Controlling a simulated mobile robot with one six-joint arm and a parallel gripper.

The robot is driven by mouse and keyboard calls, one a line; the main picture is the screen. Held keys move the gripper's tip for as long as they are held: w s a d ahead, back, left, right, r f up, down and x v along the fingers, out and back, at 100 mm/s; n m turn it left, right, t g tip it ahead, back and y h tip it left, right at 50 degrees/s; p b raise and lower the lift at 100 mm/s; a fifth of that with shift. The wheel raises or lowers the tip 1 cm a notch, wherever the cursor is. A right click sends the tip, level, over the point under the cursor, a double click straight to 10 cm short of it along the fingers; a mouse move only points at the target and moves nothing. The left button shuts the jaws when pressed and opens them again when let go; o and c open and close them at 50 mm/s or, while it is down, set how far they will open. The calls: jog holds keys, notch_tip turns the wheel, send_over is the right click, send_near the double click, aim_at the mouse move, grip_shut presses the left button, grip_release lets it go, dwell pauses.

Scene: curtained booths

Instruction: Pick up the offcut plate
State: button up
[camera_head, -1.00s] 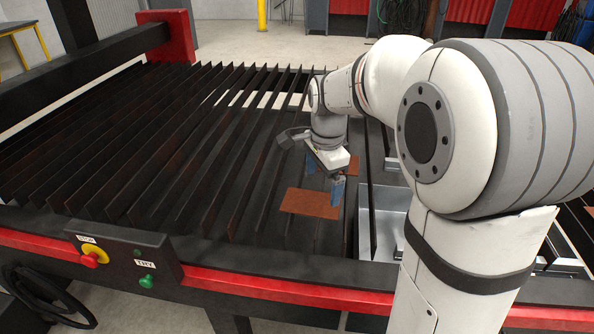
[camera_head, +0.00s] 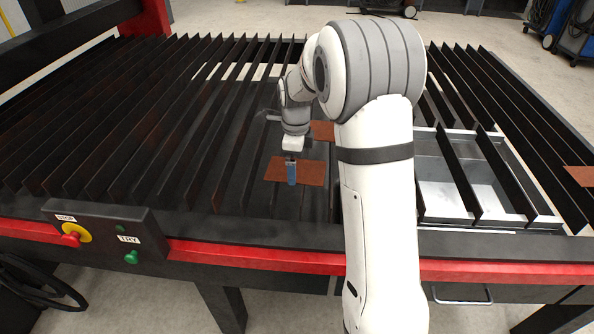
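A rust-brown plate (camera_head: 314,172) lies flat across the dark slats of the cutting table, near its front. A second rust-brown plate (camera_head: 323,131) lies just behind it, partly hidden by my arm. A third (camera_head: 580,176) shows at the right edge. Which one is the offcut plate I cannot tell for certain. My gripper (camera_head: 291,171) points down, with its near blue finger in front of the nearest plate's left half. The far finger is hidden now; the fingers stood wide apart a second ago. Nothing shows between them. Whether the finger touches the plate I cannot tell.
Upright slats (camera_head: 150,130) fill the table. A metal tray (camera_head: 427,200) sits below slats right of my arm. A red front rail (camera_head: 260,261) carries a control box (camera_head: 105,232) with yellow-red and green buttons at left. Welding-type machines (camera_head: 575,35) stand at the back right.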

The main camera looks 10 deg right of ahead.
jog(key=shift+f, duration=0.35)
jog(key=shift+c, duration=0.2)
jog(key=c, duration=1)
